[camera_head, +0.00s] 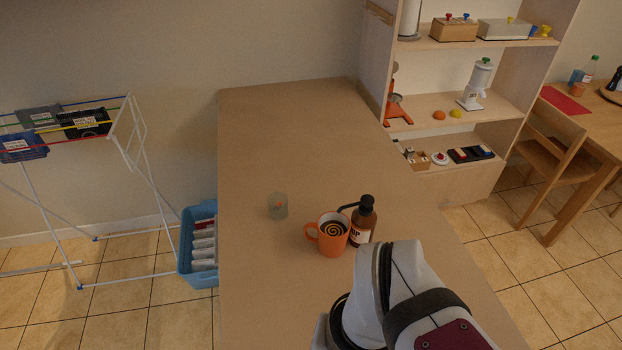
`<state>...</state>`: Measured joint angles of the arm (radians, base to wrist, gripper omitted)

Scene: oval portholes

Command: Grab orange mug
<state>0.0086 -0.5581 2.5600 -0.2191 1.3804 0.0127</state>
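The orange mug (332,240) stands upright on the wooden counter, with its handle toward the left. It has a dark spiral pattern visible at its opening. A brown bottle (364,222) with a black top and a label stands right behind and to the right of the mug; I cannot tell whether they touch. My white arm comes in from the lower right, in front of the bottle and mug. My gripper's fingers cannot be seen in this view.
A small translucent green cup (278,206) stands left of the mug. The counter (285,130) is clear toward the back and left. A shelf unit (428,105) rises at the back right. A blue crate (199,245) and a drying rack (130,130) stand left of the counter.

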